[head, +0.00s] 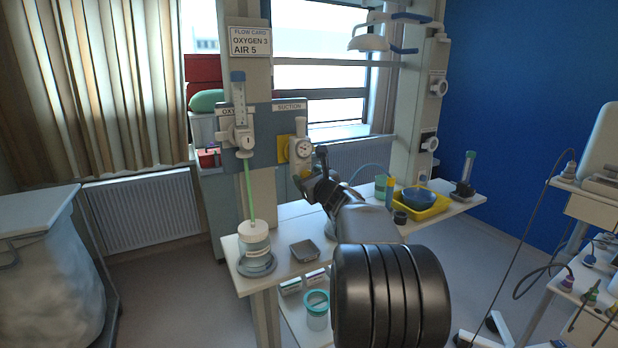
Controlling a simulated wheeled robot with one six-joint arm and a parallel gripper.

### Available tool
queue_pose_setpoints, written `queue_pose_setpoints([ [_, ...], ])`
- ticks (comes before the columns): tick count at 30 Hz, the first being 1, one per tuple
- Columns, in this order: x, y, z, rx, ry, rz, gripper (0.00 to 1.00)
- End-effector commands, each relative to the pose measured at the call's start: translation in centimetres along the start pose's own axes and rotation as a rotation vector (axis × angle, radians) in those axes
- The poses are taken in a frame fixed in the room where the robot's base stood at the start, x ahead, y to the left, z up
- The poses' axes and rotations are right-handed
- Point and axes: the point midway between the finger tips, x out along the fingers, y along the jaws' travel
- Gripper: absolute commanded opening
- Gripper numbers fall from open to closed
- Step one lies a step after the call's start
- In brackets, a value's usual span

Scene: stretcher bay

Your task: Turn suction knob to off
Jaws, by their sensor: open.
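The suction unit (299,150) is a pale body with a round dial, on a yellow plate (283,149) under the "SUCTION" label on the blue-grey wall panel (265,130). My gripper (306,178) is just below and in front of the dial, at the lower part of the unit. It is open. The suction knob cannot be clearly made out; my gripper and wrist cover the area under the dial. I cannot tell whether the fingers touch the unit.
A flow card (250,41) reads "OXYGEN 3, AIR 5". The oxygen flowmeter (241,120) is left of the suction unit, with a green tube to a jar (254,240) on the shelf. A grey box (305,250) and a yellow tray (437,208) with a blue bowl also stand there.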

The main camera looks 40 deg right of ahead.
Motion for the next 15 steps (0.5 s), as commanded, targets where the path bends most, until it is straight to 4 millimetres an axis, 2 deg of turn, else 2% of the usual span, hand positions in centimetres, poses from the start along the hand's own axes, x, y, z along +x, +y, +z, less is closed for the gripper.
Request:
queue_pose_setpoints([
  [2,-0.01,-0.01,0.00,0.000,0.000,0.000,0.59],
  [15,-0.04,-0.02,0.00,0.000,0.000,0.000,0.17],
])
